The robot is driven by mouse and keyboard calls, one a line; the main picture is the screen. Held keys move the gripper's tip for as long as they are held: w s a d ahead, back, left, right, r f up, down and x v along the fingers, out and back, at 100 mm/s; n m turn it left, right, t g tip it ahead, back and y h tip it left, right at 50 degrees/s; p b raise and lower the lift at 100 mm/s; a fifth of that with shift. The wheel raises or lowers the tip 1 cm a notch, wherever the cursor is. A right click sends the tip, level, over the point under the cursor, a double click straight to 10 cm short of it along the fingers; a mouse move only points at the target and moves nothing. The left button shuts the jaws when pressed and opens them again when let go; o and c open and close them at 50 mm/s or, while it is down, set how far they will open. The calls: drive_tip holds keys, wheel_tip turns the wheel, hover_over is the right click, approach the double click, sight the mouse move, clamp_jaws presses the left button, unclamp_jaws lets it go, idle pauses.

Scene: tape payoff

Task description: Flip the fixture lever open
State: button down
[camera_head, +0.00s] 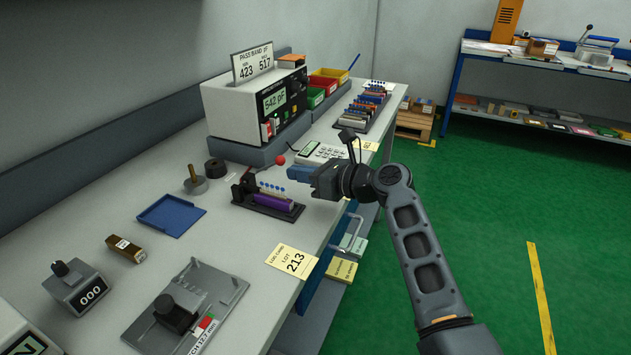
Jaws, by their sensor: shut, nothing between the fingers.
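The fixture (262,205) is a black base on the bench, holding a purple block with a row of small blue dots above it. A black clamp part (243,188) stands at its left end. A red ball (280,160) shows just behind the fixture and looks like the lever's knob; I cannot clearly make out its stem.
A dark spool (215,168), a spindle (194,182) and a blue tray (171,215) lie to the left. A yellow lot card (291,261) lies at the front edge.

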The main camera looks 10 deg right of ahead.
drive_tip(key=shift+w+a+r, duration=0.25)
drive_tip(key=shift+w+a, duration=0.05)
drive_tip(key=shift+r, duration=0.2)
drive_tip(key=shift+w+a+r+p, duration=0.1)
drive_tip(key=shift+r+p, duration=0.15)
drive_tip(key=shift+p, duration=0.25)
